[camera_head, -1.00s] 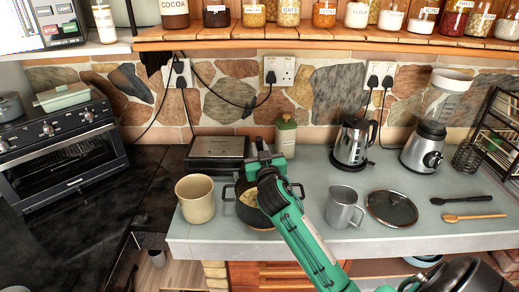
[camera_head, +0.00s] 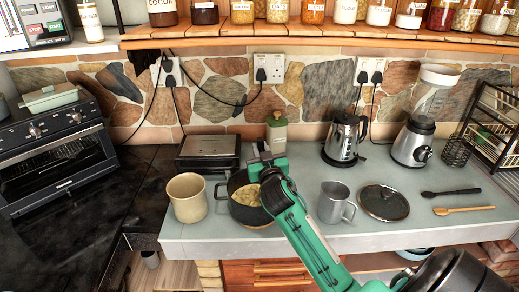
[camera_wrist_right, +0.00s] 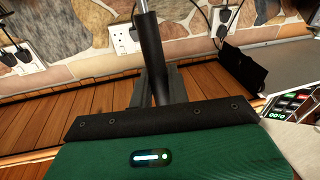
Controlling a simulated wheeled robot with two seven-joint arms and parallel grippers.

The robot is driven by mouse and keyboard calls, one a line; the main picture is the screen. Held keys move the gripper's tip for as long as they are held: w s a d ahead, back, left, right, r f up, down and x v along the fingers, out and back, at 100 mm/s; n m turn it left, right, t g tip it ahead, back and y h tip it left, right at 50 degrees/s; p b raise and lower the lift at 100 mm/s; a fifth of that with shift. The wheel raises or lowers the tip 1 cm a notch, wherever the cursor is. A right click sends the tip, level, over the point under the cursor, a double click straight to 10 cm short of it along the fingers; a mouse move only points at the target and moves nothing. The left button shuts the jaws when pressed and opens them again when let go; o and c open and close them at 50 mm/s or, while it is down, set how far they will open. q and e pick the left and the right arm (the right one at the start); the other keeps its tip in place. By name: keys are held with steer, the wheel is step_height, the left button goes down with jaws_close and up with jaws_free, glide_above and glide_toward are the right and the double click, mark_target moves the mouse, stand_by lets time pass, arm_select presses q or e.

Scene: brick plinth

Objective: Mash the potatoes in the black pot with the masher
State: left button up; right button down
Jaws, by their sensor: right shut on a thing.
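The black pot (camera_head: 236,211) stands on the pale counter, with chunks of yellow potato (camera_head: 248,194) showing inside it. My right gripper (camera_head: 262,158) is above and just behind the pot's right side, and my green arm hides part of the rim. The masher's head is out of that view. In the head view the masher cannot be made out, so I cannot tell whether it touches the potatoes. My left gripper is not in view.
A beige mug (camera_head: 187,199) stands close left of the pot. A dark grill (camera_head: 208,150) and a green canister (camera_head: 277,133) stand behind. Two spoons (camera_head: 464,209) lie far right.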

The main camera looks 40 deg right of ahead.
steer(key=shift+f+b, duration=1.2)
steer(key=shift+f, duration=0.7)
step_height(320, 180, up, 5)
steer(key=p, duration=0.4)
steer(key=shift+r+p, duration=0.2)
steer(key=shift+p, duration=0.15)
steer(key=shift+f, duration=0.1)
steer(key=shift+w+a, duration=0.1)
steer(key=shift+w, duration=0.15)
steer(key=w+a+f+b, duration=0.2)
steer(key=w+f+b, duration=0.2)
steer(key=f+b, duration=0.1)
